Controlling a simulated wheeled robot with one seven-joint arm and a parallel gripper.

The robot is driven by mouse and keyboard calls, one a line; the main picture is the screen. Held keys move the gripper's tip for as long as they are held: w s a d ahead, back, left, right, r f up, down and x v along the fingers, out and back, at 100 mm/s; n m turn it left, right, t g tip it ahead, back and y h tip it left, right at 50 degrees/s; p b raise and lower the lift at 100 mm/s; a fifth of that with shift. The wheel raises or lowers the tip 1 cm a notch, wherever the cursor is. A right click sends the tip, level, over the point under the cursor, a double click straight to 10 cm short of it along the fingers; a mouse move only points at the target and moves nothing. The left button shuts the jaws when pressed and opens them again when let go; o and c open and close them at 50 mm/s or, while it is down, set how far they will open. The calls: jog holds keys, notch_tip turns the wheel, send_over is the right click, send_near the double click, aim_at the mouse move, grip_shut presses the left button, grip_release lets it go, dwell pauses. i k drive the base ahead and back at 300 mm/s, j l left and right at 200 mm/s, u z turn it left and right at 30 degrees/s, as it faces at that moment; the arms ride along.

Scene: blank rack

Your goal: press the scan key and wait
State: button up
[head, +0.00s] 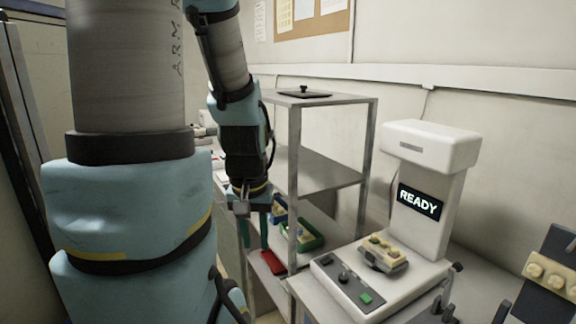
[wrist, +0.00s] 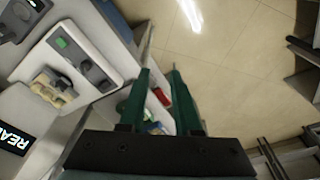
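A white scanner (head: 430,190) stands at the right in the head view, its dark screen reading READY (head: 419,202). On its base, a dark strip holds a green key (head: 366,298) and a black knob (head: 343,277). The key also shows in the wrist view (wrist: 61,42). A beige block with yellowish knobs (head: 382,254) sits on the base beneath the scanner head. My gripper (head: 251,240) hangs left of the scanner, apart from the key, its two green fingers spread with nothing between them. No label is legible on the key.
A grey metal rack (head: 325,169) stands between my arm and the wall, its post close to my gripper. A green bin (head: 311,238) and a red item (head: 272,262) lie on lower shelves. A tilted dark holder with beige pieces (head: 550,275) is at far right.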

aim_at(366, 299)
jog(key=k+l+u, duration=0.15)
jog(key=u, duration=0.2)
jog(key=k+u, duration=0.75)
jog(key=i+j, duration=0.05)
jog(key=i, duration=0.05)
